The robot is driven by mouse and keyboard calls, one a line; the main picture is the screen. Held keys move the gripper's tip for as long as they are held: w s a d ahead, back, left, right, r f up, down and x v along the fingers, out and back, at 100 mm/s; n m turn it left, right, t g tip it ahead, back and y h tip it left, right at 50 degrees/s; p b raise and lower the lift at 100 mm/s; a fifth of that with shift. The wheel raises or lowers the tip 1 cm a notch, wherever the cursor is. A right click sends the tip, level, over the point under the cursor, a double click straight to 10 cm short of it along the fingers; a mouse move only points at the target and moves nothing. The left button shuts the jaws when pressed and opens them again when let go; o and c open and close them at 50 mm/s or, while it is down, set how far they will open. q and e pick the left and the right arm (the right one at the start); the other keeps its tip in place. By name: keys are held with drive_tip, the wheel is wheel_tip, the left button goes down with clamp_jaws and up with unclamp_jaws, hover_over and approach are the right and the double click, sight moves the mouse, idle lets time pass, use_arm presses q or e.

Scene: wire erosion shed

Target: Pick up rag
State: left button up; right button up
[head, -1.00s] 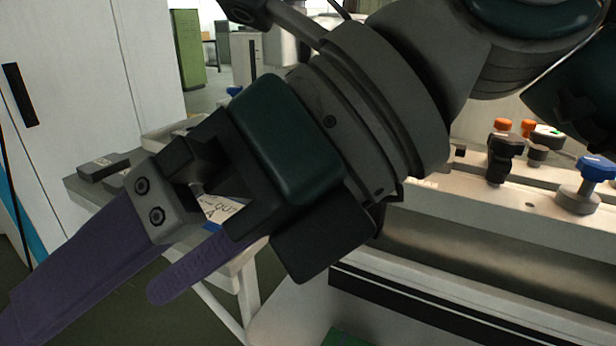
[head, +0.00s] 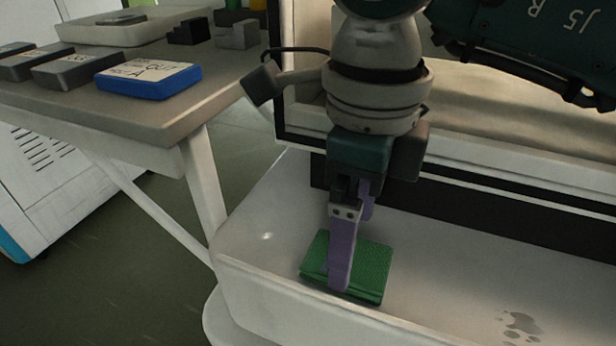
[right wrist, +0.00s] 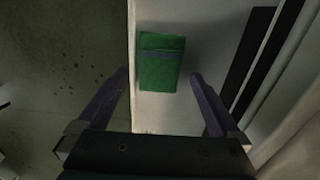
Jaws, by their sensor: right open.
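The rag (head: 368,268) is a green folded cloth lying flat on the pale ledge in the head view. It also shows in the right wrist view (right wrist: 160,70), with a grey-blue stripe across it, near the ledge's left edge. My right gripper (head: 350,250) points down over the rag, and one purple finger covers part of it in the head view. In the right wrist view the gripper (right wrist: 158,82) is open, its fingers spread wide to either side of the rag, with nothing held. The exact height above the rag is hard to tell. My left gripper is not in view.
The white ledge (head: 285,215) has a raised machine wall behind it and dark wet spots (head: 520,325) at right. A table (head: 165,118) at upper left holds a blue labelled box (head: 150,80) and several dark blocks. Floor lies open at left.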

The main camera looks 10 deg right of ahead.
wheel_tip(320, 180, down, 3)
drive_tip(key=shift+a, duration=0.1)
drive_tip(key=c, duration=1.4)
wheel_tip(320, 180, up, 20)
drive_tip(key=p, duration=0.3)
